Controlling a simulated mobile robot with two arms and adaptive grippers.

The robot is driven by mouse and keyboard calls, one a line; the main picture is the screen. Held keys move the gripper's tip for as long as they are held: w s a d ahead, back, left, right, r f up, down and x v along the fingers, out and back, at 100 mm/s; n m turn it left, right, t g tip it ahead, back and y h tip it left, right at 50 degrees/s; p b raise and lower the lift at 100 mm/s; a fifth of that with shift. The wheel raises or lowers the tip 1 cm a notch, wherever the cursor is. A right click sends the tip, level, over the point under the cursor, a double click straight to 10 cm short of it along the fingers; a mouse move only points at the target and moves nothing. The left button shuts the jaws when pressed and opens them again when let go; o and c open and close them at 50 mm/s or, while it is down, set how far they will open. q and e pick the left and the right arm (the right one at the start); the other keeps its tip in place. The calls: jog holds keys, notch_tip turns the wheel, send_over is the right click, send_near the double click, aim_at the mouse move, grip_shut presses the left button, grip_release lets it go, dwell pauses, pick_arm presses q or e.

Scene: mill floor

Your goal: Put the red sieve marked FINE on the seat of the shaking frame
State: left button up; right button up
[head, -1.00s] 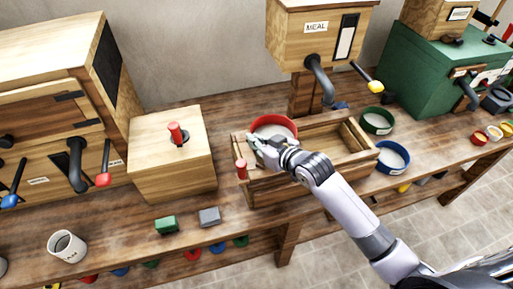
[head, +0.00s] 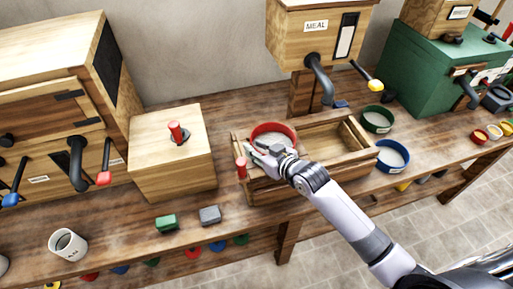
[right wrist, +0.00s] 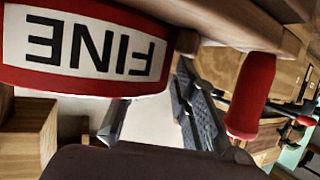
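The red sieve (head: 291,128) sits in the left end of the wooden shaking frame (head: 362,135) on the bench. Its FINE label shows upside down in the right wrist view (right wrist: 90,48). My right gripper (head: 250,157) is at the near left side of the sieve, just outside its wall. In the right wrist view its two fingers (right wrist: 153,118) stand apart with nothing between them, so it is open. A red handle (head: 241,169) stands at the frame's near left corner, close beside the fingers. The sieve's underside is hidden. My left gripper is out of view.
A green sieve (head: 377,121) and a blue sieve (head: 393,155) stand right of the frame. The meal box (head: 318,40) with its spout rises behind. A wooden box with a red knob (head: 175,132) stands left. Green and grey blocks (head: 209,215) and a mug (head: 67,246) lie forward.

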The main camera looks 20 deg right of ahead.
jog(key=shift+r, duration=0.1)
jog(key=b+v, duration=0.1)
jog(key=v, duration=1.1)
jog(key=shift+r+b, duration=0.15)
jog(key=shift+b, duration=0.2)
